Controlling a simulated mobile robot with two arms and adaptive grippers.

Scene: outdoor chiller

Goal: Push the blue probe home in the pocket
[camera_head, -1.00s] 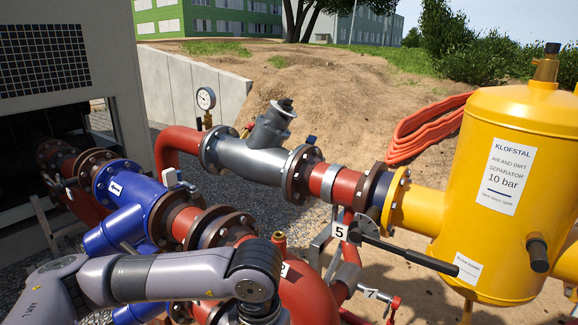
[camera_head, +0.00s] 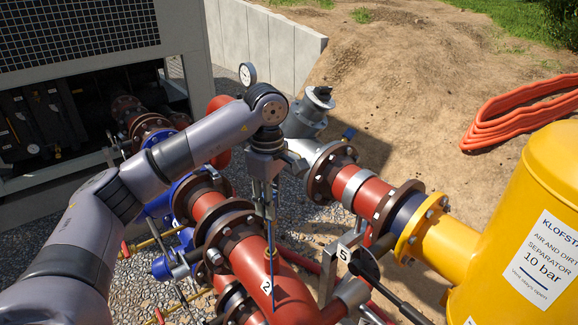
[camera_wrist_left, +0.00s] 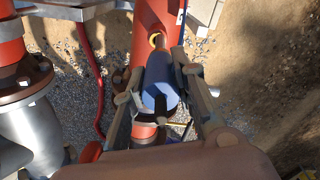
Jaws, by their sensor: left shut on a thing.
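The blue probe (camera_wrist_left: 160,84) is held between the two fingers of my left gripper (camera_head: 265,200). In the left wrist view its thick blue head fills the gap between the fingers of that gripper (camera_wrist_left: 160,92). In the head view its thin blue stem (camera_head: 271,232) points down below the fingers. The brass pocket (camera_head: 272,254) stands on top of the red pipe by the tag 2, and the stem runs down across it. In the wrist view a brass ring (camera_wrist_left: 156,40) shows just past the blue head. I cannot tell whether the stem is inside the pocket. My right gripper is out of view.
Flanged red pipes (camera_head: 211,210) lie close around my left gripper. A grey strainer (camera_head: 312,112) and pressure gauge (camera_head: 247,74) stand behind. The yellow separator (camera_head: 498,218) and black lever handle (camera_head: 398,300) are at right. An orange hose (camera_head: 520,115) lies on bare ground.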

